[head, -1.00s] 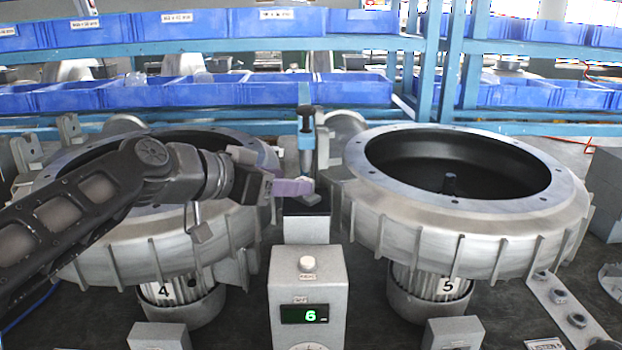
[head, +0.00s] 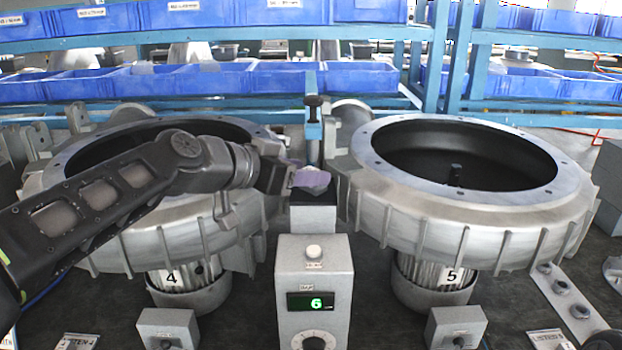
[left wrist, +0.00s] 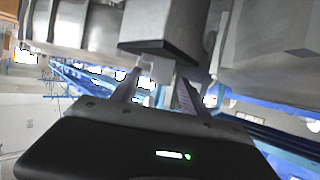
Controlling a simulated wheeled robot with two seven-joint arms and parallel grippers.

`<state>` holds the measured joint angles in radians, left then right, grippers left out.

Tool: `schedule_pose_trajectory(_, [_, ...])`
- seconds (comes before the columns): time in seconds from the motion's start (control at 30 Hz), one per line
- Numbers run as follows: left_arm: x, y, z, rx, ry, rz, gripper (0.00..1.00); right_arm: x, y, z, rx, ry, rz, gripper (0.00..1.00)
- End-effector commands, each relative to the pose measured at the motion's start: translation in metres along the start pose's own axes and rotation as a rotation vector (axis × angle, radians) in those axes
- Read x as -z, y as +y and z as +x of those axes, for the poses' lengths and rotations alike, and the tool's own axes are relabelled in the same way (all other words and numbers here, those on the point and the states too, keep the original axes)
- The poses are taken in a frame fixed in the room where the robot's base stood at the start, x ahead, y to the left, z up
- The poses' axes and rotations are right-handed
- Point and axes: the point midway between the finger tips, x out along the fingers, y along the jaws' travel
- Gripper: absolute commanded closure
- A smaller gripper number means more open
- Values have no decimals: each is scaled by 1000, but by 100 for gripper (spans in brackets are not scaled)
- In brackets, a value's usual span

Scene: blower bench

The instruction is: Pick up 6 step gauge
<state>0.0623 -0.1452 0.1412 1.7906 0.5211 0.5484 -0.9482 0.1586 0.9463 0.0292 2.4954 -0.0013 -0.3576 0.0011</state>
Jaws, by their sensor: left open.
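My left gripper (head: 308,180) is open, its purple-grey fingers over the dark-topped block between the two blowers. In the left wrist view my left gripper (left wrist: 158,76) shows both fingers apart. A small pale piece (left wrist: 147,63), which looks like the step gauge, sits at the edge of the block's dark top, between or just beyond the fingertips. I cannot tell whether a finger touches it. In the head view the fingers hide most or all of it. The grey block (head: 312,217) also shows in the left wrist view (left wrist: 158,22). My right gripper is not in view.
Blower 4 (head: 160,238) stands left under my left arm, blower 5 (head: 470,225) right. A grey gap box (head: 314,265) reading 6 stands in front. Blue bins (head: 355,78) line the back shelves.

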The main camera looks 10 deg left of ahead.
Motion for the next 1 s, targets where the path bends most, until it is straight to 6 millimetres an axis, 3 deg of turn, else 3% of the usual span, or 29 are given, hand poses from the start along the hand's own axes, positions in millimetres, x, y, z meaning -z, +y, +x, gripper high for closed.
schedule_pose_trajectory(0.17, [5, 2, 25, -3, -5, -2, 47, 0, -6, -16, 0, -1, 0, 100])
schedule_pose_trajectory(0.33, [3, 1, 44, -1, -1, -2, 47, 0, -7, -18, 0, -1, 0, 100])
schedule_pose_trajectory(0.93, [3, 1, 45, 0, 0, 0, 47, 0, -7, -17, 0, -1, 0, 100])
schedule_pose_trajectory(1.0, [3, 1, 45, 0, 0, 0, 51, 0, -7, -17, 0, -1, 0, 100])
